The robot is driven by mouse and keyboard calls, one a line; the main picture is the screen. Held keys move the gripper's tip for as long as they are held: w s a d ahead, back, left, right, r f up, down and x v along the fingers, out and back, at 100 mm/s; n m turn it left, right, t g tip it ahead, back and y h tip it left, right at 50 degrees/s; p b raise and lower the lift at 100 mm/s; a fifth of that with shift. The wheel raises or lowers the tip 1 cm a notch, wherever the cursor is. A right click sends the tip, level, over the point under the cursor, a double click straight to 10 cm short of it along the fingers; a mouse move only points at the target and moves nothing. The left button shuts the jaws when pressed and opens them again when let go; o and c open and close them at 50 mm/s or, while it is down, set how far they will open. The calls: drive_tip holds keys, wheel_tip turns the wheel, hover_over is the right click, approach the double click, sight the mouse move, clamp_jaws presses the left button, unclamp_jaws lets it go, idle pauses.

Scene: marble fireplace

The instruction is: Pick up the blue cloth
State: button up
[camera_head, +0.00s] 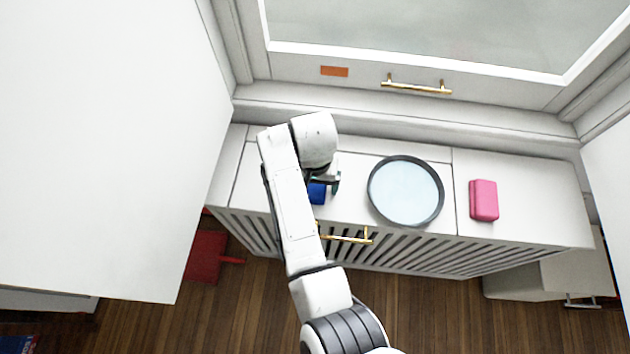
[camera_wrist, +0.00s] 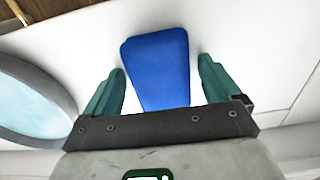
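The blue cloth (camera_wrist: 160,65) lies on the white counter, a smooth blue block-like shape in the wrist view. It sits between the two green fingers of my gripper (camera_wrist: 160,92), with a gap on each side. The gripper is open and not touching the cloth's sides. In the head view my gripper (camera_head: 325,182) is over the counter, and only part of the blue cloth (camera_head: 317,193) shows beside my arm, which hides the rest.
A round dark-rimmed dish (camera_head: 405,191) stands right of the gripper on the white counter (camera_head: 548,200). A pink block (camera_head: 484,200) lies further right. A window with a gold handle (camera_head: 417,87) is behind. A large white panel (camera_head: 100,130) is at left.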

drive_tip(key=c, duration=0.8)
drive_tip(key=shift+c, duration=0.3)
drive_tip(key=shift+r, duration=0.1)
drive_tip(key=shift+r, duration=0.5)
drive_tip(key=s+r, duration=0.1)
drive_tip(key=r, duration=0.1)
drive_tip(key=s+r, duration=0.2)
drive_tip(key=r, duration=0.1)
drive_tip(key=s+r, duration=0.1)
drive_tip(key=r, duration=0.1)
drive_tip(key=shift+s+a+r, duration=0.1)
drive_tip(key=shift+s+r, duration=0.15)
drive_tip(key=shift+s, duration=0.05)
drive_tip(key=s+r+p, duration=0.4)
drive_tip(key=s+p, duration=0.2)
drive_tip(key=s, duration=0.3)
drive_tip(key=shift+s+a+r, duration=0.2)
